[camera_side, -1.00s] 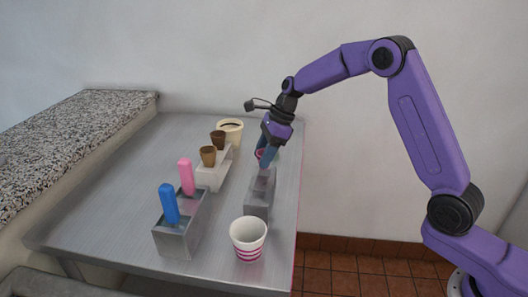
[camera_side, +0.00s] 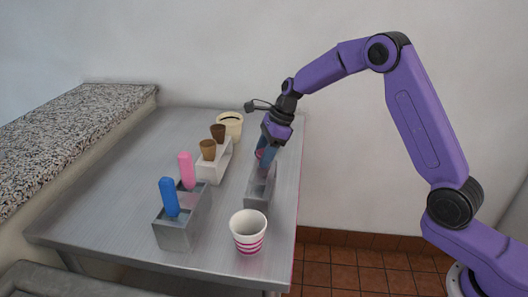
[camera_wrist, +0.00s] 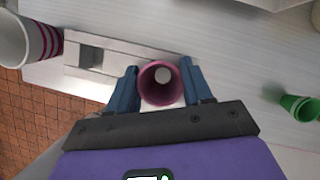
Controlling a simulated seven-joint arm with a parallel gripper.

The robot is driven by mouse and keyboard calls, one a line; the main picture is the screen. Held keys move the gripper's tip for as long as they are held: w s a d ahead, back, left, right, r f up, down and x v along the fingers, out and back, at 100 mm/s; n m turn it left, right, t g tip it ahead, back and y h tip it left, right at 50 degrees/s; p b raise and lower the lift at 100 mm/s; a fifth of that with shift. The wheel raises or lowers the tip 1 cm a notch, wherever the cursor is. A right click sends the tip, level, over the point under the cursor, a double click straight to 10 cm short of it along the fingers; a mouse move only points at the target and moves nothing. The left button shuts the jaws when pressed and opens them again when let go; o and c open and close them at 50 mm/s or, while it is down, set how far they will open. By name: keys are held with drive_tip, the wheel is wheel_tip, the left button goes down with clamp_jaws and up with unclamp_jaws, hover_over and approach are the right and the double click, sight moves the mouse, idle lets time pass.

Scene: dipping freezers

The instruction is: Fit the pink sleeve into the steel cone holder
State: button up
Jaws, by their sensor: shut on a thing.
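The pink sleeve (camera_wrist: 143,84) is a hollow tube between the two blue fingers of my gripper (camera_wrist: 162,80). In the side view a bit of pink shows at the fingertips (camera_side: 264,154), largely hidden by the fingers. My gripper is shut on the sleeve. The steel cone holder is a long grey block (camera_side: 259,192) with square openings on top. The sleeve is over its far end. In the wrist view the holder (camera_wrist: 122,50) runs left from the sleeve, with one open square socket showing. I cannot tell whether the sleeve has entered a socket.
A striped paper cup (camera_side: 248,232) stands near the holder's front end. To the left are a white rack (camera_side: 211,171) with brown cones, a steel box (camera_side: 177,234) with blue and pink handles, and a cream tub (camera_side: 229,127). Green cups (camera_wrist: 300,108) lie right in the wrist view.

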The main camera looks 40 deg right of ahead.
drive_tip(key=shift+f, duration=0.15)
drive_tip(key=o, duration=1.1)
drive_tip(key=v, duration=1.7)
drive_tip(key=shift+d, duration=0.1)
